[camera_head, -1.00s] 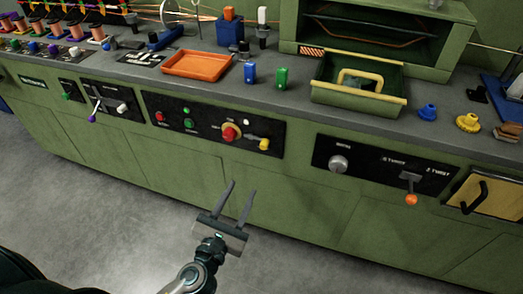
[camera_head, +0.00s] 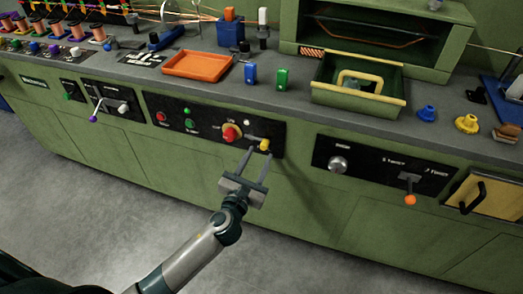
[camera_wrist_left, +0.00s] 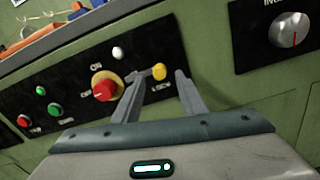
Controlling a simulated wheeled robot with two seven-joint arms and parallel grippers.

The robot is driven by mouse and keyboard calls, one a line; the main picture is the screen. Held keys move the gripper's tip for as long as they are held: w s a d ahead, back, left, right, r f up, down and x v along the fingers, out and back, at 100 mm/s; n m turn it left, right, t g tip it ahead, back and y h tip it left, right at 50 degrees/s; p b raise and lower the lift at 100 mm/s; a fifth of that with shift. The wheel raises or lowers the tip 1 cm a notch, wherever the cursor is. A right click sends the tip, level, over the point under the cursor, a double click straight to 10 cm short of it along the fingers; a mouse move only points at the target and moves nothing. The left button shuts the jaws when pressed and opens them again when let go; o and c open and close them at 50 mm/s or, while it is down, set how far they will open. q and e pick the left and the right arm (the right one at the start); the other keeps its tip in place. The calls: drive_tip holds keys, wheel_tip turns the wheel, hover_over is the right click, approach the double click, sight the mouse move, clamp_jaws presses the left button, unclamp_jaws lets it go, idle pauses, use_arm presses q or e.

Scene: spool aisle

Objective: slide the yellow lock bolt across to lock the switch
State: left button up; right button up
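The yellow lock bolt (camera_head: 264,145) is a small yellow knob on the black switch panel, right of the red rotary switch (camera_head: 231,133). In the left wrist view the yellow knob (camera_wrist_left: 159,71) shows between my finger tips, beyond them, and the red switch (camera_wrist_left: 104,90) sits just left of the left finger. My left gripper (camera_head: 260,152) is open, its fingers pointing at the panel right at the bolt. I see no finger closed on the knob; whether one touches it I cannot tell. My right gripper is not in view.
A second black panel (camera_head: 330,180) with a grey knob and an orange-tipped lever (camera_head: 410,199) is to the right. Green and red buttons lie left of the switch. An orange tray (camera_head: 197,65) and a green bin (camera_head: 358,91) stand on the counter above. The floor in front is clear.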

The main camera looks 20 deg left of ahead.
sight(262, 148)
use_arm(q)
drive_tip(key=shift+w, duration=1.75)
clamp_jaws()
